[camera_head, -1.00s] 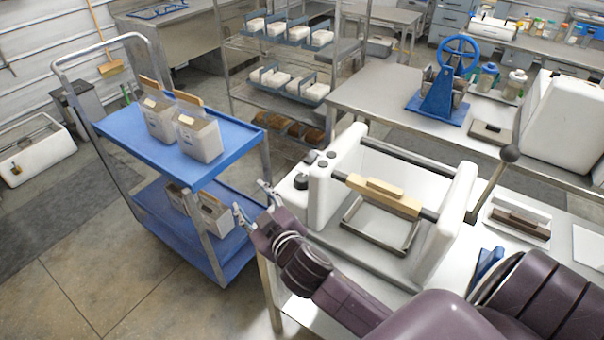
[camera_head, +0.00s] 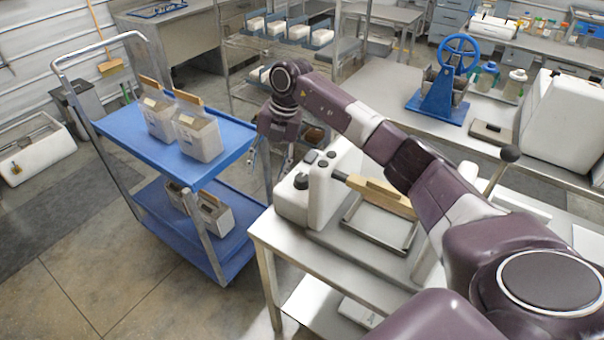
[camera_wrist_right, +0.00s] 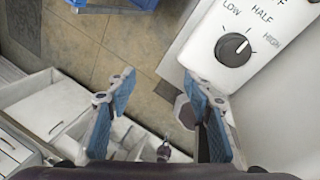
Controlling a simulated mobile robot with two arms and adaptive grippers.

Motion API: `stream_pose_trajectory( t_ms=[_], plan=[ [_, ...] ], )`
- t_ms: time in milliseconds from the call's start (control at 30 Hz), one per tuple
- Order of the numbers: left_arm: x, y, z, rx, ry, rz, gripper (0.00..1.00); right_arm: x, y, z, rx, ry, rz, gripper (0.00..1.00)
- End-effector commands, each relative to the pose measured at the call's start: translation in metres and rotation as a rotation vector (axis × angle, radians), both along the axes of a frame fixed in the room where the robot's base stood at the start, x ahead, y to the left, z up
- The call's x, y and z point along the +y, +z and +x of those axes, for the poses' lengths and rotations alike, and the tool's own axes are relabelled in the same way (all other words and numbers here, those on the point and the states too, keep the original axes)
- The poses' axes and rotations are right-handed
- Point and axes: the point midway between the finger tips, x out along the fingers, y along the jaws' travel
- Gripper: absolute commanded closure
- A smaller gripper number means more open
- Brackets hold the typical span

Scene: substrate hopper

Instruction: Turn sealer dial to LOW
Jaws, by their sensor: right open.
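The white sealer (camera_head: 325,190) stands on the table at centre, with a black dial (camera_head: 301,181) on its low left end. In the right wrist view the dial (camera_wrist_right: 234,48) is at upper right, with LOW, HALF and HIGH printed round it. Its white mark points to the upper right, toward the HALF and HIGH side rather than LOW. My right gripper (camera_head: 270,168) hangs fingers down just left of the sealer, apart from the dial. In the right wrist view the gripper (camera_wrist_right: 161,90) is open and empty. My left gripper is not in view.
A wire rack (camera_head: 235,45) is behind. My right arm crosses over the sealer and hides part of it. The front left floor is clear.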

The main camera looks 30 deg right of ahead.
Motion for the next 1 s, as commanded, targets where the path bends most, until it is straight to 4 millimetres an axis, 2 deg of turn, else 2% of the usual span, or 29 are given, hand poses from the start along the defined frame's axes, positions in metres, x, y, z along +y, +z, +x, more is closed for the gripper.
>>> stream_pose_trajectory(
  t_ms=[33, 100, 233, 367, 700, 833, 1000],
  plan=[
    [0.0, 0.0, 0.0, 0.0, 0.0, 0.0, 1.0, -0.029, 0.009, -0.004, 0.04, -0.048, -0.069, 0.53],
    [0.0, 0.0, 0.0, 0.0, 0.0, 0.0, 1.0, -0.058, 0.018, -0.013, 0.091, -0.103, -0.141, 0.53],
    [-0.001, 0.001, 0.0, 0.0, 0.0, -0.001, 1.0, -0.087, 0.026, -0.024, 0.145, -0.161, -0.211, 0.53],
    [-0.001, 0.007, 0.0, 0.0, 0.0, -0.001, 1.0, -0.091, 0.017, -0.027, 0.16, -0.172, -0.224, 0.53],
    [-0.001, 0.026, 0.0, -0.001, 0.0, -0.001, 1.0, -0.09, -0.035, -0.027, 0.156, -0.168, -0.221, 0.53],
    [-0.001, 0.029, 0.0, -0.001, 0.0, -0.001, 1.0, -0.089, -0.046, -0.027, 0.154, -0.167, -0.219, 0.53],
    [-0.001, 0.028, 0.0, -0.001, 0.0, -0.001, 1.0, -0.089, -0.049, -0.026, 0.151, -0.167, -0.219, 0.53]
  ],
)
